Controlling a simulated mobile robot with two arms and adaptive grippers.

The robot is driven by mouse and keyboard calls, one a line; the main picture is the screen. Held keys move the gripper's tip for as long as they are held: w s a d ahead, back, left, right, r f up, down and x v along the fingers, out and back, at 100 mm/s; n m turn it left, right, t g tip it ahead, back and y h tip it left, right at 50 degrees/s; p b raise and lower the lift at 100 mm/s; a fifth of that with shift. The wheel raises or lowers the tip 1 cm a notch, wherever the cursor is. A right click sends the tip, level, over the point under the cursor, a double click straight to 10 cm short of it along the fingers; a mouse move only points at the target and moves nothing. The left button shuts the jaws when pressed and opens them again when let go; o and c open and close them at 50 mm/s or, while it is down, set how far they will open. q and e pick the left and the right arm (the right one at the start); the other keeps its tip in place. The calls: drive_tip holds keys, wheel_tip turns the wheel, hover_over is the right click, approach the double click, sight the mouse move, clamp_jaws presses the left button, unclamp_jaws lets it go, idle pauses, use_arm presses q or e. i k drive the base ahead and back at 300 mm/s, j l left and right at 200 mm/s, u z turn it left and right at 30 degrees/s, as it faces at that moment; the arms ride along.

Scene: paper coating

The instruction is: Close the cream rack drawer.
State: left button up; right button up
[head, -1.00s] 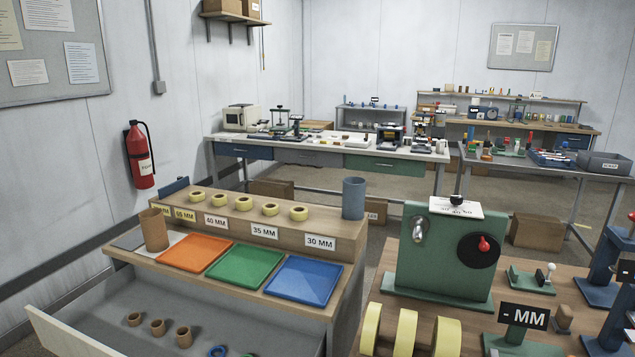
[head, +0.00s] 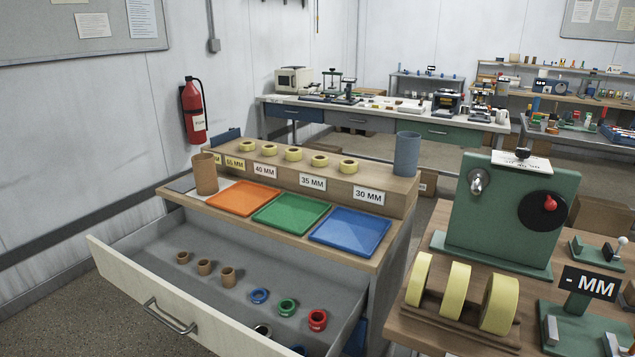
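The cream rack drawer (head: 125,283) is pulled out well open below the wooden rack (head: 390,257) in the head view. Its cream front has a grey bar handle (head: 170,318). Inside the grey drawer lie several brown cardboard cores (head: 204,267), a blue ring (head: 259,296), a green ring (head: 287,308), a red ring (head: 317,319) and other rings near the lower edge. Neither of my grippers shows in the view.
Orange (head: 244,198), green (head: 291,214) and blue (head: 350,232) trays sit on the rack top above the drawer. A wooden table (head: 425,325) with a green machine (head: 510,215) stands at the right. Bare floor (head: 55,300) shows left of the drawer.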

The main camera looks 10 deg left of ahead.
sight(144, 265)
drive_tip(key=u, duration=1.2)
